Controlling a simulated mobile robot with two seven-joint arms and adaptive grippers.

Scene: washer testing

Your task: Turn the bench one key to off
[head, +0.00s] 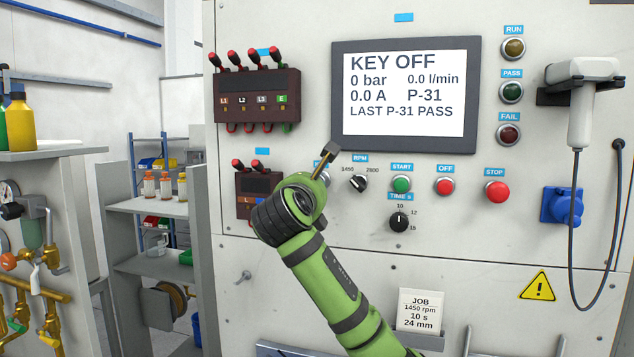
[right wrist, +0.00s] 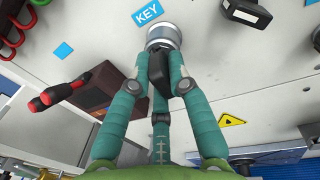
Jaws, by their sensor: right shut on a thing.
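The bench key (right wrist: 162,76) shows in the right wrist view as a dark piece between my fingers, at a round silver lock (right wrist: 163,38). A blue label reading KEY (right wrist: 147,13) is beside the lock. My right gripper (right wrist: 161,66) is shut on the key, with its teal fingers on both sides. In the head view my green right arm covers the key, so its angle cannot be read there. The screen (head: 404,95) reads KEY OFF, 0 bar, 0.0 l/min and 0.0 A. My left gripper is not in view.
Close by on the panel are the RPM knob (head: 359,184), the START button (head: 401,184), the TIME knob (head: 399,222) and the red OFF button (head: 445,186). A terminal block with red plugs (head: 258,97) is up left. A scanner with a cord (head: 582,100) hangs right.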

